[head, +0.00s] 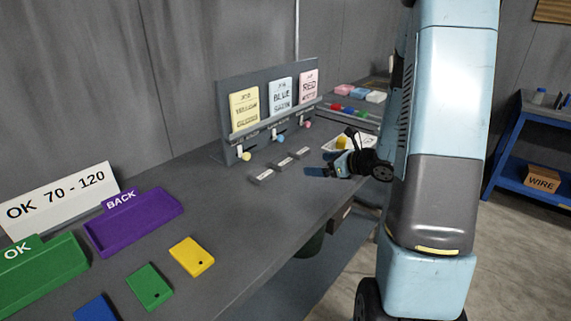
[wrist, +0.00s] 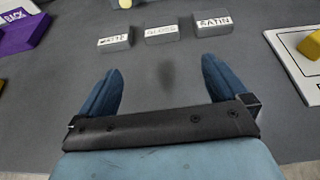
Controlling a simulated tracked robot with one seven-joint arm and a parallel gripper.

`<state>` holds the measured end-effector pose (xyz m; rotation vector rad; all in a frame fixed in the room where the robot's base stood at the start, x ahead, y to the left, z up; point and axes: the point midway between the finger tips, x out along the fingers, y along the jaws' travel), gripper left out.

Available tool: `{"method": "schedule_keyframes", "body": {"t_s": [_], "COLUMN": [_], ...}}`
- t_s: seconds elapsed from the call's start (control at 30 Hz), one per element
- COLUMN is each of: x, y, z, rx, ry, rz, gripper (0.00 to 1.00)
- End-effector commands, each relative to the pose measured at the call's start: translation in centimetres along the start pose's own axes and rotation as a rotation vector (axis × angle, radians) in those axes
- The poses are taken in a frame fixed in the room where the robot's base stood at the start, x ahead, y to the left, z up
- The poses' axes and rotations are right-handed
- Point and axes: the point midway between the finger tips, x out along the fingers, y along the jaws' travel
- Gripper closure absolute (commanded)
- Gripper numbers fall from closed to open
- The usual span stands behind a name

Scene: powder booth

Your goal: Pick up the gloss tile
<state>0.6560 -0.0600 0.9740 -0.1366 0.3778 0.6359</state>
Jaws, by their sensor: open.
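The gloss tile is a small grey block with a white label reading GLOSS (wrist: 161,34), the middle of three blocks in a row. In the head view it is the middle grey block (head: 283,163) on the bench, its label too small to read there. The MATT block (wrist: 115,42) is to its left and the SATIN block (wrist: 212,22) to its right in the wrist view. My gripper (head: 322,164) is open and empty, with blue fingers apart. The wrist view shows the gripper (wrist: 160,82) over bare bench, the gloss tile beyond its fingertips, roughly centred between them.
A board with yellow, blue and red cards (head: 280,97) stands behind the blocks. A white-bordered pad with a yellow piece (wrist: 311,45) is right of the gripper. A purple BACK tray (head: 135,224) and coloured plates lie nearer. Bench between is clear.

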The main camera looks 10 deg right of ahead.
Motion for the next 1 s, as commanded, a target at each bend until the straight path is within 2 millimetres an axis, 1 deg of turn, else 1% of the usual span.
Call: {"method": "schedule_keyframes", "body": {"t_s": [0.07,0.17,0.4,0.5,0.6,0.87,1.0], "x": [0.4,1.6,5.8,7.2,8.1,9.2,10.8], "y": [-0.3,-0.3,-0.3,-0.4,-0.5,-0.5,-0.4], "z": [-0.3,-0.4,-0.3,-0.3,-0.2,-0.1,0.1], "rx": [0.016,0.019,0.017,0.016,0.017,0.016,0.016], "ry": [-0.001,-0.001,-0.001,-0.001,-0.001,-0.002,-0.001], "rz": [-0.010,-0.011,-0.008,-0.009,-0.011,-0.011,-0.009], "gripper": [0.00,0.00,0.00,0.00,0.00,0.00,0.00]}}
